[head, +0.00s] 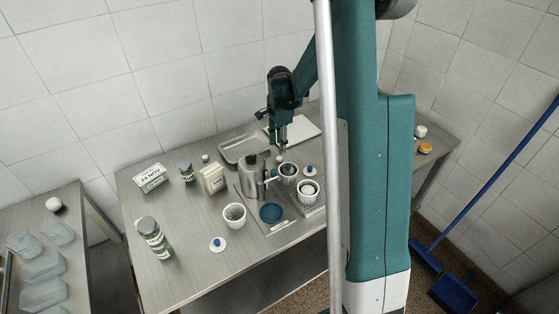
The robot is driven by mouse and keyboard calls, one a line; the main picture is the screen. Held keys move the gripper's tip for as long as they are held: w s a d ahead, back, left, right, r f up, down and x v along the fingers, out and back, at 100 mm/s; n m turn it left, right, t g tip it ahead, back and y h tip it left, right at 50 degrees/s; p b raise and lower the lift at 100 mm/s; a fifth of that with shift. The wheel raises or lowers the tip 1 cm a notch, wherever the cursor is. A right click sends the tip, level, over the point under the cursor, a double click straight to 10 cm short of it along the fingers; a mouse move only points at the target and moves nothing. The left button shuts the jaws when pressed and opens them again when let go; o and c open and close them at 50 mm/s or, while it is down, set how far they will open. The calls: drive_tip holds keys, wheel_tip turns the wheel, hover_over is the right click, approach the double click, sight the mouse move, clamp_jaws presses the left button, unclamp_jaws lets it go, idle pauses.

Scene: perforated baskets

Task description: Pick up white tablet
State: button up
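My gripper (282,146) points down over the back right of the metal table, seen only in the head view. A small pale round thing (281,159) shows right at its fingertips; I cannot tell whether it is a white tablet or whether the fingers hold it. A white cup-like basket with a dark inside (288,179) stands just below and in front of the gripper. A second white basket (308,197) to its right has a whitish thing in it, too small to identify. A third white basket (234,224) stands at front left, with something dark inside.
A metal canister (251,183) stands close left of the gripper. Bottles (150,232), a cream box (213,179), a date block (150,178), a shallow metal tray (245,148) and a dark blue disc (270,213) share the table.

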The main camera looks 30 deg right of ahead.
sight(280, 158)
drive_tip(key=shift+f, duration=1.05)
drive_tip(key=shift+f, duration=2.65)
drive_tip(key=c, duration=0.8)
